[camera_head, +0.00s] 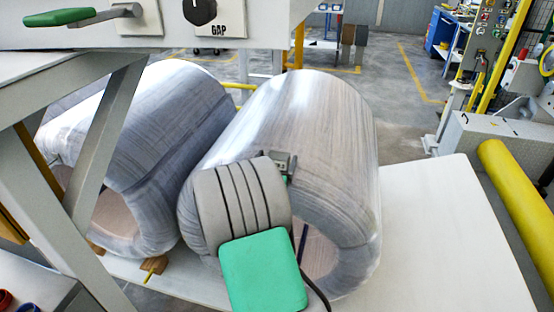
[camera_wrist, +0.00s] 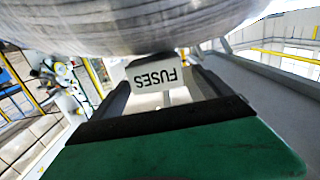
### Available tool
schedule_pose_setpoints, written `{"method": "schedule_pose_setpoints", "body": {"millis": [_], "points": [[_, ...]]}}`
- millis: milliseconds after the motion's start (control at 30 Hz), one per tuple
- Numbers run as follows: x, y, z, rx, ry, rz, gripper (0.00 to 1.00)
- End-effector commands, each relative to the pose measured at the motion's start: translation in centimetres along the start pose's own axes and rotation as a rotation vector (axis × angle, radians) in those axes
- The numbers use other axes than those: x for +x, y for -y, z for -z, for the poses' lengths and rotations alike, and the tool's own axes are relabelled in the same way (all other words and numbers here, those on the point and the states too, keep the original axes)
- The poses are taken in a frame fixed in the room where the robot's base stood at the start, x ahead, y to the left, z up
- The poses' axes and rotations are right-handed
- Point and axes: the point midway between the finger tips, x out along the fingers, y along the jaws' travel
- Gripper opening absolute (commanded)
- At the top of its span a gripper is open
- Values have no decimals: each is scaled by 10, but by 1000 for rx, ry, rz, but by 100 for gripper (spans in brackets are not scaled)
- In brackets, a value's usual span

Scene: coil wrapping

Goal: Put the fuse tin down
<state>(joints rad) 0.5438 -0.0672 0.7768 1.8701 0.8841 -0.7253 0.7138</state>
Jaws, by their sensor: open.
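The fuse tin (camera_wrist: 155,76) shows in the wrist view as a small pale box lettered FUSES, upside down in the picture. It sits between the tips of my gripper (camera_wrist: 157,86), whose dark fingers stand apart on its left and right. The gripper is open; I cannot tell whether either finger touches the tin. What the tin rests on is not clear. In the head view the tin cannot be made out, and my own green and grey arm covers part of the front coil.
A large wrapped coil (camera_head: 305,120) stands close beside my arm and fills the top of the wrist view (camera_wrist: 130,25). A second coil (camera_head: 150,130) lies to its left. A bare white surface (camera_head: 440,240) is at right, near a yellow roller (camera_head: 515,180). A GAP panel (camera_head: 270,20) overhangs.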

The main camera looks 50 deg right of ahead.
Motion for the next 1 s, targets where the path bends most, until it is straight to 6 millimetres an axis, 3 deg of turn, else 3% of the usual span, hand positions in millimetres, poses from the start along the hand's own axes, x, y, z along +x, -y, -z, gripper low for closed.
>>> {"method": "schedule_pose_setpoints", "body": {"millis": [233, 500, 1000], "points": [[41, -4, -2, 0, 2, -3, 89], [49, -5, -4, 1, 1, -2, 89], [48, -5, -4, 1, 2, -2, 49]]}}
